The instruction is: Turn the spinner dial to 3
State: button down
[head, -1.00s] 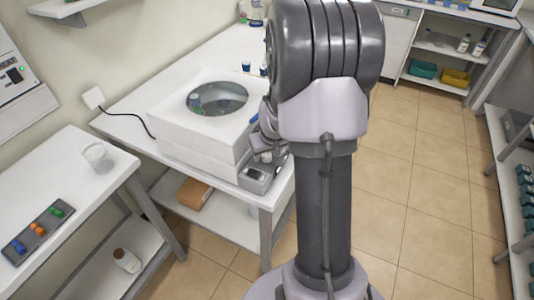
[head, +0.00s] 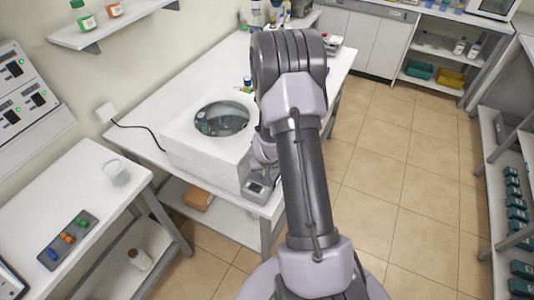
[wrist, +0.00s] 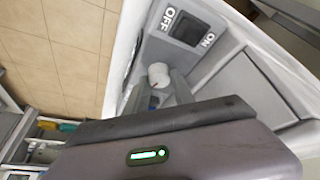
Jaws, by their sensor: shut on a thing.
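The spinner (head: 178,140) is a white box with a round dark window in its top, standing on the white bench in the head view. Its grey control panel (head: 258,190) is at its front right corner. In the wrist view the panel shows a switch (wrist: 190,29) marked OFF and ON. Below it is the small white round dial (wrist: 158,72). My gripper (wrist: 165,85) is shut on the dial, its fingers partly hidden behind the wrist body. Dial numbers cannot be read. In the head view my arm hides the gripper.
The white bench (head: 140,92) also carries several bottles (head: 270,15) at the back. A side table at left holds a clear beaker (head: 116,172) and a rack (head: 68,238) with coloured caps. Tiled floor (head: 385,170) at right is open.

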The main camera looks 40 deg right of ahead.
jog(key=r+p, duration=0.1)
jog(key=p, duration=0.3)
jog(key=shift+w+r+m, duration=0.1)
jog(key=shift+m, duration=0.3)
jog(key=shift+f+m+h+p, duration=0.2)
jog(key=shift+m+h+p, duration=0.1)
jog(key=shift+m+p, duration=0.15)
jog(key=shift+f+m+g, duration=0.3)
jog(key=shift+f+m, duration=0.05)
jog(key=shift+f, duration=0.05)
jog(key=c, duration=1.1)
grip_release()
jog(key=p+v, duration=0.2)
jog(key=v, duration=0.6)
jog(key=p+v, duration=0.3)
jog(key=v, duration=0.6)
jog(key=shift+a+r, duration=0.15)
jog(key=shift+a, duration=0.15)
